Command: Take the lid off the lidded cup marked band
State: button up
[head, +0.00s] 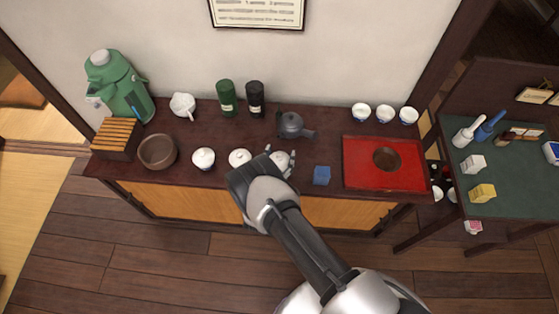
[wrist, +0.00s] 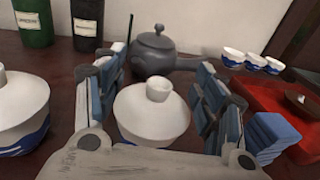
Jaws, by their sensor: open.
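Three white lidded cups stand in a row along the front of the dark cabinet top: a left one (head: 203,160), a middle one (head: 239,158) and a right one (head: 281,160). In the wrist view the right cup's white lid (wrist: 152,112) with its round knob (wrist: 159,88) lies between the fingers of my gripper (wrist: 162,68). The gripper (head: 281,154) is open around this cup, with gaps beside the lid. This cup's body marking is hidden. The neighbouring cup (wrist: 18,112) shows a blue wavy pattern low on its side.
A dark teapot (wrist: 158,52) stands just behind the cup. Two canisters (head: 227,97) and small cups (head: 385,113) stand at the back.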

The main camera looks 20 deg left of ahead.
jog(key=shift+c, duration=0.5)
jog(key=shift+s+d+f, duration=0.1)
jog(key=c, duration=1.1)
